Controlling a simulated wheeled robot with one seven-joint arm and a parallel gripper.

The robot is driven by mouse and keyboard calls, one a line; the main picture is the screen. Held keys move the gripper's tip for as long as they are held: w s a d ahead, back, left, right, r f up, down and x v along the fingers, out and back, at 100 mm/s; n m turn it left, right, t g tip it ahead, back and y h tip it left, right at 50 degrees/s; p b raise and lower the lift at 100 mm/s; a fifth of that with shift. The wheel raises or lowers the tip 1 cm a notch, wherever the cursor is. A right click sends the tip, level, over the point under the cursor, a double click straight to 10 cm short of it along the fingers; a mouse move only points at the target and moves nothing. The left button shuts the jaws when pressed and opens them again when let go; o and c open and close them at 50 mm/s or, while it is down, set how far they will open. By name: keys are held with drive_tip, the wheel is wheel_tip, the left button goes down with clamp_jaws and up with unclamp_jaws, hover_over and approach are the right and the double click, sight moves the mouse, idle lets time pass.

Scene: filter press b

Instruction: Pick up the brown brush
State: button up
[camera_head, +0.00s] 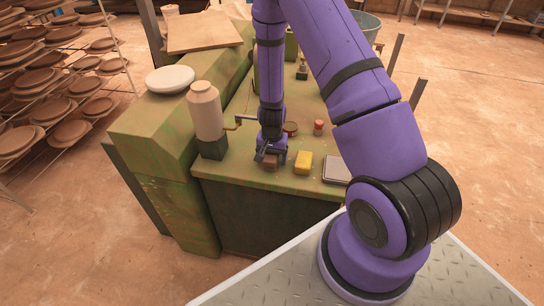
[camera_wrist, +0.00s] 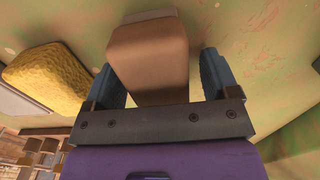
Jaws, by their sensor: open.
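The brown brush (camera_wrist: 148,55) is a brown block with a paler strip along its far edge in the wrist view. It lies on the green bench top, and in the head view it shows partly under my gripper (camera_head: 269,153). In the wrist view my gripper (camera_wrist: 165,78) is open, with one dark finger on each side of the brush. Small gaps show beside the brush, so I see no firm grip. In the head view the wrist hides part of the brush (camera_head: 271,166).
A yellow sponge (camera_head: 304,162) lies close to the right of the brush. A grey flat device (camera_head: 337,170) is farther right. A red-capped jar (camera_head: 318,127) and a round tin (camera_head: 290,128) stand behind. A beige cylinder (camera_head: 206,110) stands left. The bench's front edge is near.

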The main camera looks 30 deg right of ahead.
drive_tip(key=shift+f, duration=0.2)
drive_tip(key=c, duration=1.1)
drive_tip(key=shift+r, duration=0.2)
wheel_tip(320, 180, up, 18)
drive_tip(key=shift+f, duration=0.15)
